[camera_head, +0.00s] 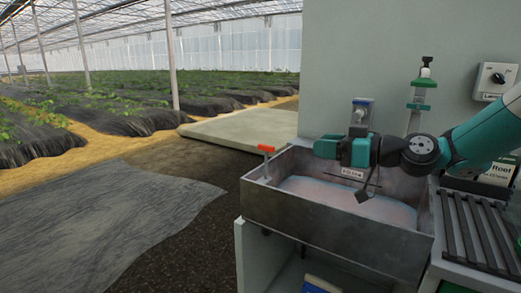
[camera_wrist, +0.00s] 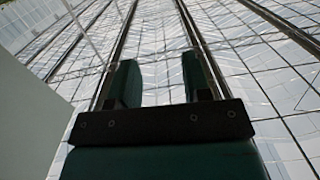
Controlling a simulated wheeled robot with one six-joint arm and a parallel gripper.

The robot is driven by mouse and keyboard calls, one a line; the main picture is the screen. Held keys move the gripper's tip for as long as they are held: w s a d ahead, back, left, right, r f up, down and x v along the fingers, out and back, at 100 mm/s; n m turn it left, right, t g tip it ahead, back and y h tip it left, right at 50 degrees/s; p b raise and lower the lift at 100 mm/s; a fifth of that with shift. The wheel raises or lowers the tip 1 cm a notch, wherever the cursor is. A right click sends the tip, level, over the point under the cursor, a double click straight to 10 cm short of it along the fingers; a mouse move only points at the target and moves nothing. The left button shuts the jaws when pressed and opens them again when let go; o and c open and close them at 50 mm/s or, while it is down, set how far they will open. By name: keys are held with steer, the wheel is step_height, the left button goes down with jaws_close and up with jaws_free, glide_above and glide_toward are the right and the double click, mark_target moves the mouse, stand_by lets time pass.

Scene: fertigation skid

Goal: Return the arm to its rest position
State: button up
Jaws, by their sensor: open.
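My teal and grey arm reaches in from the right in the head view. My gripper (camera_head: 326,148) hangs above a metal basin (camera_head: 330,222), towards its back wall. In the wrist view my gripper (camera_wrist: 160,82) shows two dark green fingers apart, with nothing between them. Only the greenhouse roof and a pale panel lie beyond them. No object is held.
The basin holds cloudy liquid and a dark thin paddle (camera_head: 366,190). An orange-handled valve (camera_head: 266,149) stands at its left corner. A slatted rack (camera_head: 478,235) is right, below my arm. A control box (camera_head: 494,81) is on the pale wall. Open floor lies left.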

steer(key=s+a+f+g+h+b, duration=0.2)
steer(key=s+a+f+g, duration=0.15)
steer(key=s, duration=0.35)
steer(key=s+a+f+g+h+b, duration=0.2)
steer(key=s+a+f+b, duration=0.15)
steer(key=s, duration=0.45)
steer(key=s+d+f+m+g+h+b, duration=0.25)
steer(key=s+d+f, duration=0.2)
steer(key=s, duration=0.45)
steer(key=s+d+f+m+g+h+b, duration=0.1)
steer(key=s+d+f+m+h+b, duration=0.25)
steer(key=s, duration=0.55)
step_height(320, 180, up, 18)
steer(key=n+p, duration=0.1)
steer(key=p, duration=2.1)
steer(key=shift+s+a+r+n+h, duration=0.2)
steer(key=shift+a+n+h, duration=0.1)
steer(key=shift+a+n, duration=0.1)
